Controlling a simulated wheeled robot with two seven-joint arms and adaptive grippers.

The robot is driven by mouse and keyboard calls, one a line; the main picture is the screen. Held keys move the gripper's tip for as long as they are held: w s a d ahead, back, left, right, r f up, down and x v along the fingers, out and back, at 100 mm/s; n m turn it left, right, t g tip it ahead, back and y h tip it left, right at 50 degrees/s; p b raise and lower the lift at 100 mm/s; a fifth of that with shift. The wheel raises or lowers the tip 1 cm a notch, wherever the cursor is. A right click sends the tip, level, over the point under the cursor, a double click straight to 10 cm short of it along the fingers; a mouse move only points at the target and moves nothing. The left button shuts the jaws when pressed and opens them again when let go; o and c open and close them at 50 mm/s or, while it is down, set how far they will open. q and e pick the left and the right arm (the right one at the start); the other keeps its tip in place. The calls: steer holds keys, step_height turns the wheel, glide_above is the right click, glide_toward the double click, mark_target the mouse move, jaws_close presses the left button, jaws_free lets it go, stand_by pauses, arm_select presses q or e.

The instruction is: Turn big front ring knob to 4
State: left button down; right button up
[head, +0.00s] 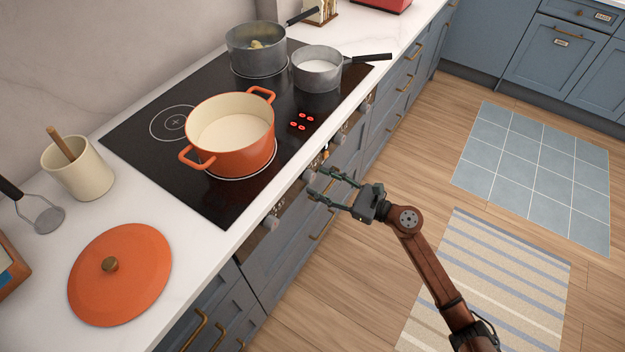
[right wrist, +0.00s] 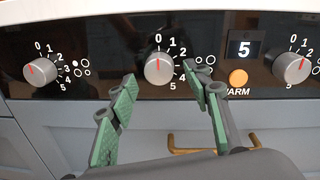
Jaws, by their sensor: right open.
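The right wrist view shows a row of silver knobs on a black panel: a left knob (right wrist: 41,72), a middle knob (right wrist: 159,68) and a right knob (right wrist: 291,67). Each has a 0-to-5 scale and a small ring diagram, too small to read surely. The middle knob's red mark points up at 0. In the head view my right gripper (head: 318,183) is at the cooktop's front panel. My left gripper is not in view.
An orange pot (head: 232,150) stands on the front of the black cooktop (head: 140,145), with two grey pots (head: 255,58) (head: 317,78) farther along. Red digits glow on the glass. Drawer handles sit below.

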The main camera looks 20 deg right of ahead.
steer(key=shift+x, duration=0.95)
steer(key=c, duration=1.2)
